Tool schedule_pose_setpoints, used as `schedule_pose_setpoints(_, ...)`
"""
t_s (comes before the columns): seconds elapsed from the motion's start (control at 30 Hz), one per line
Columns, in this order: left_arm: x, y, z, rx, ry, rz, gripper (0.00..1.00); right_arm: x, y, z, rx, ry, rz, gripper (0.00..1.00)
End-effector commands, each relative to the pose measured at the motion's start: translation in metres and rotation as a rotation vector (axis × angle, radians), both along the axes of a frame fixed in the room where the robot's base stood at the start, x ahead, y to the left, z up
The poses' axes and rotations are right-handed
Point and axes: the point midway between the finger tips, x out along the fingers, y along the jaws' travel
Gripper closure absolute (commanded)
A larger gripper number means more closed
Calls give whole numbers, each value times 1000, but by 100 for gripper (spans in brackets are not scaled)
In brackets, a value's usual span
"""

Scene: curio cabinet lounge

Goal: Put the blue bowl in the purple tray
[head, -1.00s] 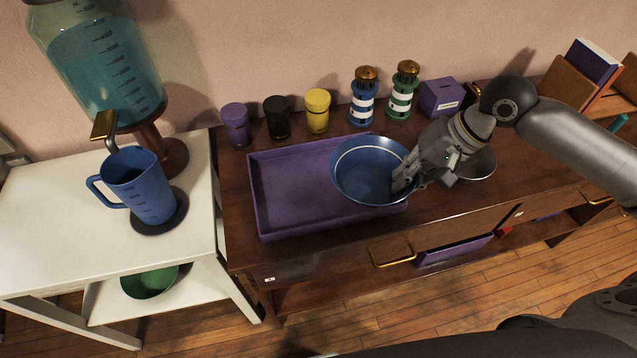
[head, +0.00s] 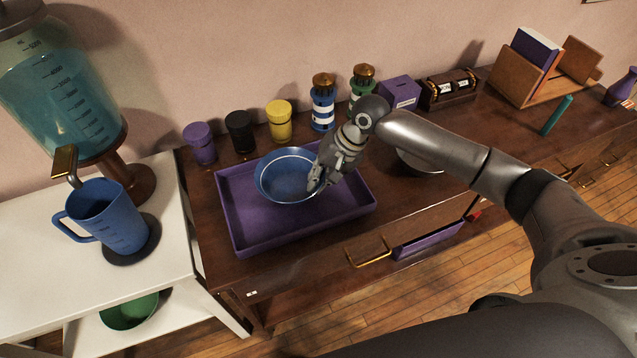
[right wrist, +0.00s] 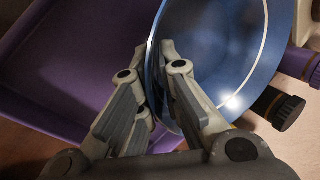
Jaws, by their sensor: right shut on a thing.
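The blue bowl (head: 285,177) with a pale ring inside its rim is over the back middle of the purple tray (head: 245,240) in the head view. My right gripper (head: 316,186) is shut on the bowl's right rim. In the right wrist view the fingers (right wrist: 158,75) pinch the wall of the bowl (right wrist: 225,55), with the purple tray (right wrist: 75,70) beyond. I cannot tell whether the bowl's base touches the tray floor. My left gripper is not in view.
Purple, black and yellow jars (head: 240,132) and lighthouse-like figures (head: 322,105) stand behind the tray. A silver bowl (head: 420,163) sits right, partly behind my arm. On the white table at left are a blue jug (head: 105,218) and a drink dispenser (head: 62,90).

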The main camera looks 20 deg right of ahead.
Motion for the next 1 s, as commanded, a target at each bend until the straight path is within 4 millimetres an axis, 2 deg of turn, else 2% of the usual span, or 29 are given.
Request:
schedule_pose_setpoints(0.17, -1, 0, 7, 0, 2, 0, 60, -1, 0, -21, 0, 2, 0, 100)
schedule_pose_setpoints(0.47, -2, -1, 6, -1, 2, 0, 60, -1, 0, -24, -1, 1, -1, 100)
schedule_pose_setpoints(0.5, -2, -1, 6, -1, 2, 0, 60, -2, -1, -25, -2, 2, 0, 89)
schedule_pose_setpoints(0.63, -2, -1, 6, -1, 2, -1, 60, -2, -1, -25, -2, 2, 0, 73)
schedule_pose_setpoints(1.0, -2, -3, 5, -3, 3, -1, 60, -2, -2, -21, -3, 2, -1, 73)
